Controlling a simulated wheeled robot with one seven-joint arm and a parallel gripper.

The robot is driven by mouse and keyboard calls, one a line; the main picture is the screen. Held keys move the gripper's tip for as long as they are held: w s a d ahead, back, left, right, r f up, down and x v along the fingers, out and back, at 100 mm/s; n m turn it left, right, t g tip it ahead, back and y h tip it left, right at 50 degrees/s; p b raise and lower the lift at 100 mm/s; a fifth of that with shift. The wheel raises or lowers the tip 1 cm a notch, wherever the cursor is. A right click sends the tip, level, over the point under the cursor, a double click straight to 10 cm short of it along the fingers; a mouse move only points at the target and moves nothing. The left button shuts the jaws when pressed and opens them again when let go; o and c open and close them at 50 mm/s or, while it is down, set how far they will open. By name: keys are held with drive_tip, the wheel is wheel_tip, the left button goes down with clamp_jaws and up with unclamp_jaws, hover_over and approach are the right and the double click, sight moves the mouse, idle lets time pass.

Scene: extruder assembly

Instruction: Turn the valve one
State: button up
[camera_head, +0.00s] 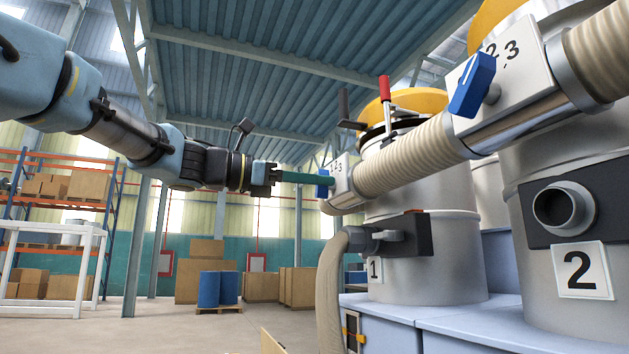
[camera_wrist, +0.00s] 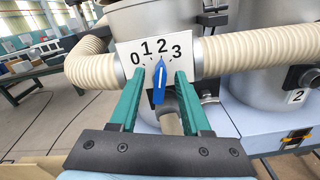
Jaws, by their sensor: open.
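The valve of tank one has a white plate marked 0, 1, 2, 3 (camera_wrist: 128,58) and a blue knob (camera_wrist: 159,84). The knob's narrow end and white line point up, close to the 2. In the head view the plate (camera_head: 342,178) sits on the hose by the tank with sign 1 (camera_head: 375,269), and the knob (camera_head: 323,185) shows edge-on. My gripper (camera_wrist: 160,78) is open, with one green finger on each side of the knob and a visible gap to it. In the head view my gripper (camera_head: 318,178) reaches the plate from the left.
A second valve with a blue knob (camera_head: 472,85) is on the hose at upper right, near the tank with sign 2 (camera_head: 581,270). Ribbed hoses (camera_wrist: 92,65) leave the plate on both sides. Open floor (camera_head: 190,330) lies at lower left.

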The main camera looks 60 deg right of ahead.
drive_tip(key=b+v, duration=0.3)
drive_tip(key=v, duration=0.7)
drive_tip(key=shift+w+a, duration=0.2)
drive_tip(key=shift+a, duration=0.15)
